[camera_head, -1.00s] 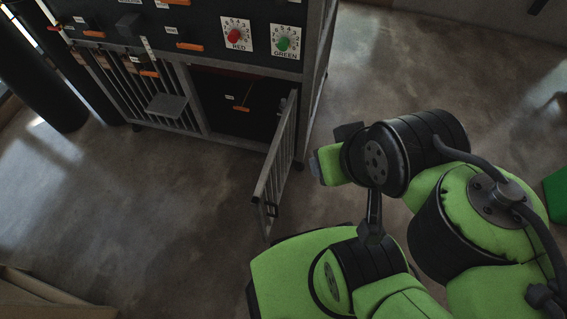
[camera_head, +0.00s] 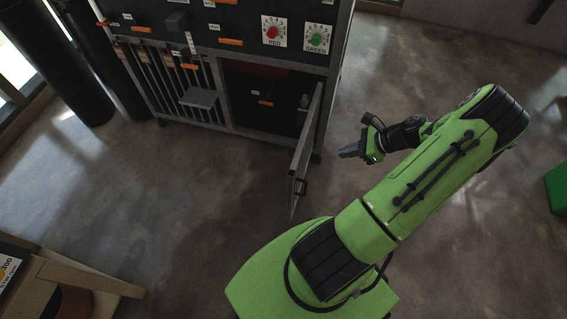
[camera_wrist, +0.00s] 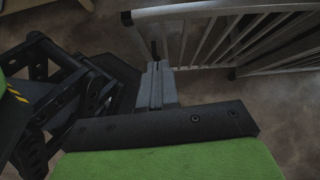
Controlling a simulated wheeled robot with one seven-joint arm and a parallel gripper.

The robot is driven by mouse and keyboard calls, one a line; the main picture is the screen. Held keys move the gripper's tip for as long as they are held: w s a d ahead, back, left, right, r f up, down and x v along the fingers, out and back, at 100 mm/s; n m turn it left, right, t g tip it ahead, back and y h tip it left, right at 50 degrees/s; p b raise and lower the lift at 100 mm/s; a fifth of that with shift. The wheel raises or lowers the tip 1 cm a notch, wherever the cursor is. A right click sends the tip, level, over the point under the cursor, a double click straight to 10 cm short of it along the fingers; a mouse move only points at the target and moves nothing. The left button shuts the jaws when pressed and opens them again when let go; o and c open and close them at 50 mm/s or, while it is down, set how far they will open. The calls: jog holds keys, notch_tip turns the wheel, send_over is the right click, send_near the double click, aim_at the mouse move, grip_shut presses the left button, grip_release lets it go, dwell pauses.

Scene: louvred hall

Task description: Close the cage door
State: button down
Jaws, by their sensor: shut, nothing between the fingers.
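The cage door (camera_head: 306,150) is a grey barred frame, standing swung out from the right side of the cage opening (camera_head: 264,103) at the bottom of the dark cabinet. A dark handle or latch (camera_head: 301,186) shows near its free edge. My gripper (camera_head: 344,153) is shut and empty, to the right of the door and apart from it in the head view. In the wrist view the shut fingers (camera_wrist: 157,84) point toward a grey barred panel (camera_wrist: 235,38), which looks like the door. Whether they touch it there, I cannot tell.
A fixed barred panel (camera_head: 178,86) with a small grey shelf (camera_head: 199,97) is left of the opening. A wooden box (camera_head: 90,276) stands lower left. The floor between is clear.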

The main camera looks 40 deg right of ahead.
jog(key=w+a+f+m+b, duration=0.1)
jog(key=w+a+f+b, duration=0.3)
jog(key=w+a+f, duration=0.2)
jog(key=w+f, duration=0.1)
jog(key=w, duration=0.1)
jog(key=shift+w+a+f+t, duration=0.3)
jog(key=shift+w+a+f, duration=0.1)
jog(key=shift+a, duration=0.1)
